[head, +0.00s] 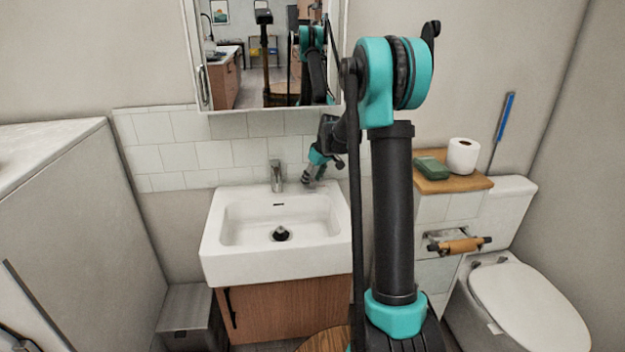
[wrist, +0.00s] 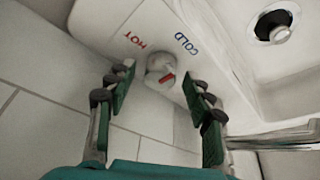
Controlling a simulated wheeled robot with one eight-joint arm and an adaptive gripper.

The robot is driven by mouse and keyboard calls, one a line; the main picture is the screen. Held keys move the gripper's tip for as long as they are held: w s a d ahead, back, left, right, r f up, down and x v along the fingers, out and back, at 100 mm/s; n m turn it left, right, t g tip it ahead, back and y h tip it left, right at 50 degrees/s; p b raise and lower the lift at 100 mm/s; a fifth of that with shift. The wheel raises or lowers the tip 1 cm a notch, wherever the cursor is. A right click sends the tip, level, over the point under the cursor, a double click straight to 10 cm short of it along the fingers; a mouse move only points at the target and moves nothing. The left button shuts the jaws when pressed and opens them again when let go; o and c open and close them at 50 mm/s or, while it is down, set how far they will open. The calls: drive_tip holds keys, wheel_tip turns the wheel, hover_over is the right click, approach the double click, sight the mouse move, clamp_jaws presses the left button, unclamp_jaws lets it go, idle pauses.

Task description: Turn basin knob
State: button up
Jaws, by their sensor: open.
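The basin knob (wrist: 161,68) is a small pale round knob with a red mark, on the sink's rim between the printed words HOT and COLD. In the wrist view, my gripper (wrist: 157,82) is open, with one finger on each side of the knob; I cannot tell whether either touches it. In the head view, my gripper (head: 312,172) points down at the back of the white basin (head: 222,262), just right of the chrome faucet (head: 277,176). The knob is not distinguishable there. The faucet also shows at the wrist view's lower right (wrist: 285,138).
A tiled wall (head: 205,156) stands close behind the basin, with a mirror cabinet (head: 270,55) above. The drain (head: 281,234) is in the basin's middle. A toilet (head: 525,300) and a wooden shelf (head: 468,184) with a paper roll (head: 463,155) are on the right.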

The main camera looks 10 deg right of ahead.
drive_tip(key=shift+c, duration=0.4)
drive_tip(key=c, duration=1.1)
drive_tip(key=shift+d+n, duration=0.1)
drive_tip(key=shift+n, duration=0.3)
drive_tip(key=n+g+y, duration=0.1)
drive_tip(key=n, duration=0.2)
drive_tip(key=shift+w+n, duration=0.1)
drive_tip(key=shift+n, duration=0.2)
drive_tip(key=n, duration=0.2)
drive_tip(key=n+g, duration=0.1)
drive_tip(key=n, duration=0.1)
drive_tip(key=shift+g+y, duration=0.3)
drive_tip(key=shift+y, duration=0.1)
drive_tip(key=shift+n, duration=0.3)
drive_tip(key=o, duration=1.2)
